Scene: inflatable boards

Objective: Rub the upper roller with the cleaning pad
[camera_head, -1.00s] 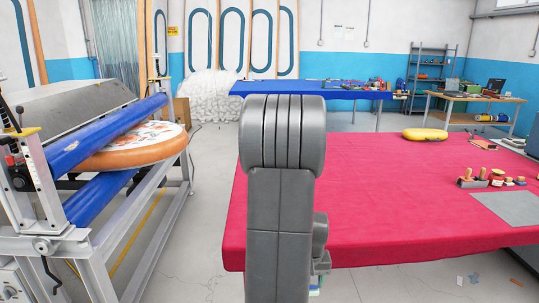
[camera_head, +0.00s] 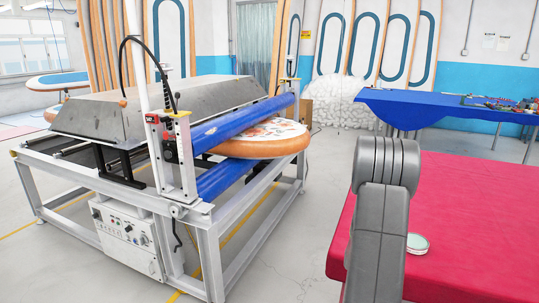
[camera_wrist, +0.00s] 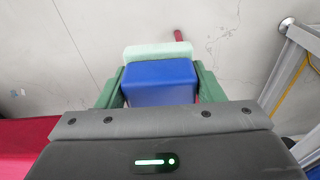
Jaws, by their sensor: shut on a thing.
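The upper roller (camera_head: 243,119) is a long blue cylinder on the grey machine, left of centre in the head view. It lies above an orange-edged board (camera_head: 262,142) with a printed white top. The cleaning pad (camera_wrist: 160,80) is a blue block with a pale green layer at its far side. My gripper (camera_wrist: 160,88) is shut on it, with a green finger on each side of the blue block. The pad is over the floor in the wrist view, apart from the roller. The head view does not show my gripper, only my grey arm.
A lower blue roller (camera_head: 226,178) sits under the board. The machine's pale metal frame (camera_head: 215,262) shows in both views. A red-covered table (camera_head: 470,225) stands at right with a small round tin (camera_head: 417,243) on it. Bare floor lies between machine and table.

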